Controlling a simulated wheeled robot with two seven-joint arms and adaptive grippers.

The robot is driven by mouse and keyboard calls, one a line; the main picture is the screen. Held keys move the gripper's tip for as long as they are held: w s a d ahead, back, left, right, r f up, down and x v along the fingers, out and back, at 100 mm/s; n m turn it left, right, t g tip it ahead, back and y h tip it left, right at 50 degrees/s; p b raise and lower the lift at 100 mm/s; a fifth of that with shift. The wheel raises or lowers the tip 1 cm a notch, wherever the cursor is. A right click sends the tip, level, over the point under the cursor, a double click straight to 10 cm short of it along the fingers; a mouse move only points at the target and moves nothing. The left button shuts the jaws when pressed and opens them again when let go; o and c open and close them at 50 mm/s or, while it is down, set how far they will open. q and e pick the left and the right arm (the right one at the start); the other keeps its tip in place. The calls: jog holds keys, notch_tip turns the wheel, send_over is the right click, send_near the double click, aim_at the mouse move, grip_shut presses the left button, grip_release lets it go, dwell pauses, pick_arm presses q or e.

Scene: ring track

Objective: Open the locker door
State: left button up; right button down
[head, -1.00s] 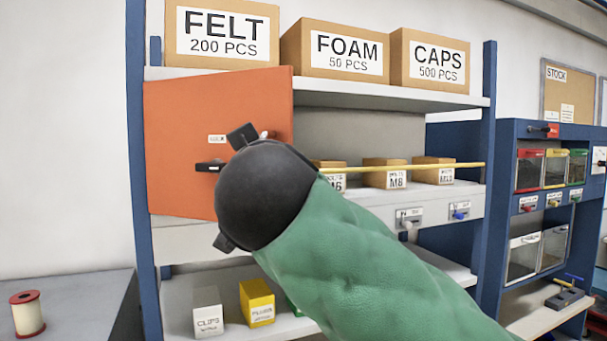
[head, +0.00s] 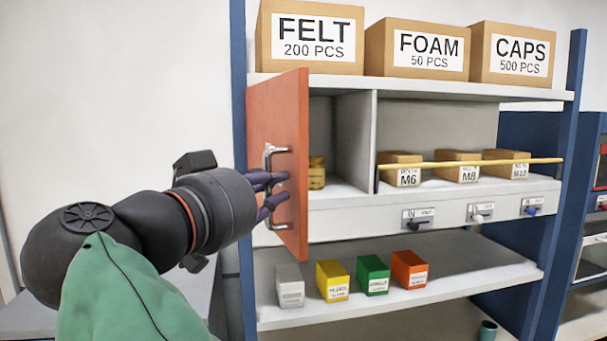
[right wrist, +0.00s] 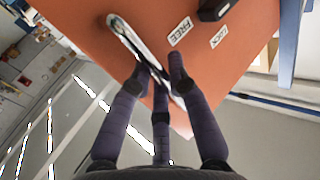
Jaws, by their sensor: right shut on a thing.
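The orange locker door (head: 262,110) stands swung outward on its left side, and the locker's inside shows to its right. A silver bar handle (head: 277,152) is on its outer face. My right gripper (head: 275,190) has its dark purple fingers shut on the handle. In the right wrist view, the fingers (right wrist: 162,70) close around the handle (right wrist: 125,35). The door (right wrist: 230,60) there carries FREE and LOCK labels and a black latch knob (right wrist: 212,9). My left gripper is not in view.
An amber jar (head: 317,173) stands inside the locker. A yellow rod (head: 470,163) runs across the small M6 and M8 boxes (head: 401,172). Several small boxes (head: 374,275) stand on the lower shelf. A blue post (head: 238,90) rises left of the door.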

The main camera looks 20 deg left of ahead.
jog(key=shift+s+a+p, duration=0.3)
jog(key=shift+s+a, duration=0.3)
jog(key=shift+a, duration=0.35)
jog(key=c, duration=1.2)
grip_release()
jog(key=shift+o, duration=0.2)
jog(key=shift+s, duration=0.15)
jog(key=s+a, duration=0.1)
jog(key=s, duration=0.6)
jog(key=shift+a+f, duration=0.1)
